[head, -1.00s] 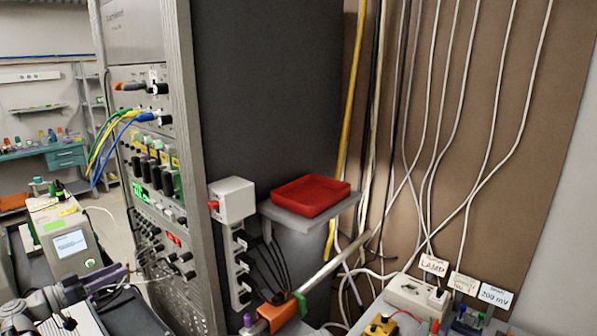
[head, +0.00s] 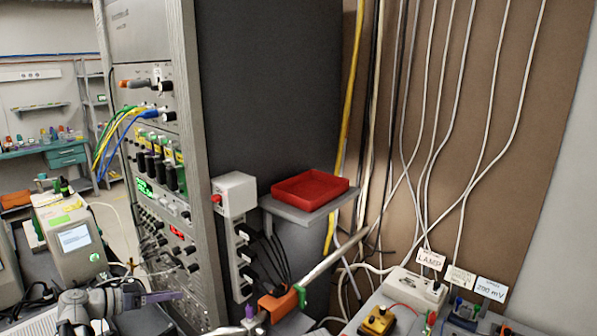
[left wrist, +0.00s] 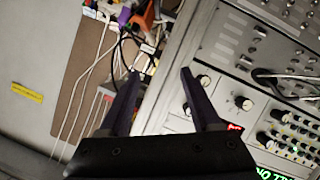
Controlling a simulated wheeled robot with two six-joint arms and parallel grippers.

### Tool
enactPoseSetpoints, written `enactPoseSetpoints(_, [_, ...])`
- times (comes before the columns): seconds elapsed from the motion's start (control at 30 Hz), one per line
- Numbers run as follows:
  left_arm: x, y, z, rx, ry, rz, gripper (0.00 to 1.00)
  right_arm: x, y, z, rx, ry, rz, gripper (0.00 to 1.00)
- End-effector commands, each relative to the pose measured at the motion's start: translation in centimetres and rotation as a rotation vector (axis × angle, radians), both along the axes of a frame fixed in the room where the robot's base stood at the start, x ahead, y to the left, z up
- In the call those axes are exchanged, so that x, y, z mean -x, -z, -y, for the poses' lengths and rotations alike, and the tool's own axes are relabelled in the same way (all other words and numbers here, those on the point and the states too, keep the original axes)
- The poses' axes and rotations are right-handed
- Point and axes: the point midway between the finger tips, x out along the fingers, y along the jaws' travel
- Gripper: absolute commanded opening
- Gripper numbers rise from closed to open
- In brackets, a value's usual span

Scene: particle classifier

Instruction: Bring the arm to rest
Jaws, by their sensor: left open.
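My left arm comes in at the lower left of the head view. Its purple-grey left gripper (head: 165,297) points right, in front of the lower part of the instrument rack (head: 187,130). In the left wrist view, the two dark fingers of this gripper (left wrist: 160,71) stand apart with nothing between them. The rack's panel fills the right of that view, beyond the fingers. My right gripper is not in view.
A red tray (head: 310,190) sits on a grey shelf beside the rack. A metal tube in an orange holder (head: 278,306) stands at the bottom middle. Labelled boxes, including one marked LAMP (head: 431,260), are at the lower right. A bench instrument (head: 75,241) stands at the left.

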Motion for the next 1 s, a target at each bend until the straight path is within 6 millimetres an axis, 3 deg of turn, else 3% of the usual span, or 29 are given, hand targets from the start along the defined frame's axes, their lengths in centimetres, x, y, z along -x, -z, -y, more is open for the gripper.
enactPoseSetpoints(0.03, [0.6,1.1,2.4,-0.018,0.018,-0.063,0.64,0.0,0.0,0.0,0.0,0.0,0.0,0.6])
enactPoseSetpoints(0.17, [2.9,5.1,8.7,-0.11,0.041,-0.299,0.64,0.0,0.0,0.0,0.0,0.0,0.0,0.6])
enactPoseSetpoints(0.3, [7.2,9.8,14.7,-0.293,0.004,-0.582,0.64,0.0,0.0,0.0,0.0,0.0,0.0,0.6])
enactPoseSetpoints(0.5, [12.4,13.3,18.0,-0.559,-0.145,-0.799,0.64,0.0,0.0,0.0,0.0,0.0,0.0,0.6])
enactPoseSetpoints(0.7, [16.2,14.1,18.7,-0.774,-0.328,-0.858,0.64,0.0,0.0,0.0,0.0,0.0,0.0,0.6])
enactPoseSetpoints(0.8, [16.7,16.3,21.3,-0.829,-0.269,-0.851,0.64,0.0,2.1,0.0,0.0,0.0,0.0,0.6])
enactPoseSetpoints(1.0, [19.2,18.7,25.9,-0.937,-0.148,-0.832,0.64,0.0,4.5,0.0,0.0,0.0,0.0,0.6])
